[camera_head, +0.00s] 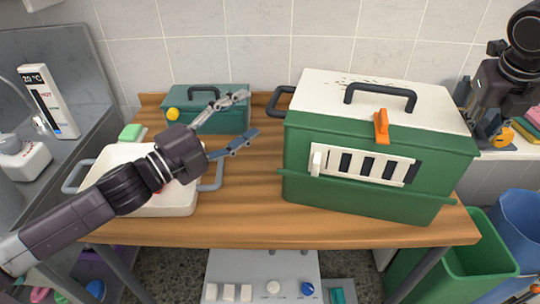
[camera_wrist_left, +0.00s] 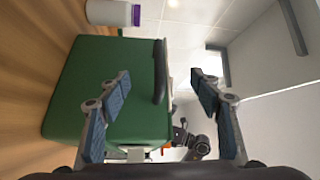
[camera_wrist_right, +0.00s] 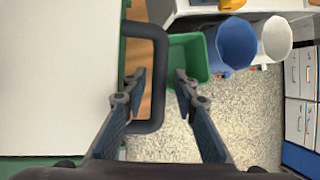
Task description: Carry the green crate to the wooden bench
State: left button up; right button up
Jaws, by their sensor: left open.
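The green crate (camera_head: 365,195) stands on a wooden-topped table (camera_head: 240,225). It has a white lid, a dark top handle, an orange latch and a slotted front. My left gripper (camera_head: 253,114) is open and empty, left of the crate and apart from its dark left side handle (camera_head: 281,101). In the left wrist view that handle (camera_wrist_left: 160,70) lies ahead between the fingers. In the right wrist view my right gripper (camera_wrist_right: 158,77) is open, its fingers on either side of the crate's right side handle (camera_wrist_right: 158,100); contact is unclear. In the head view, its fingertips are hard to make out.
A teal toolbox (camera_head: 235,120) stands at the back of the table, behind my left gripper. A white tray (camera_head: 170,208) with grey handles is at the left, under my left arm. A green bin (camera_head: 480,250) and a blue bin (camera_head: 518,225) stand on the floor at the right.

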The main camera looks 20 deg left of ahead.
pick_arm(q)
jog(key=shift+v, duration=1.5)
pick_arm(e)
jog(key=shift+a, duration=0.1)
jog(key=shift+o, duration=0.4)
jog(key=o, duration=0.7)
jog(key=shift+c, duration=0.2)
jog(key=v, duration=1.2)
jog(key=shift+r, duration=0.1)
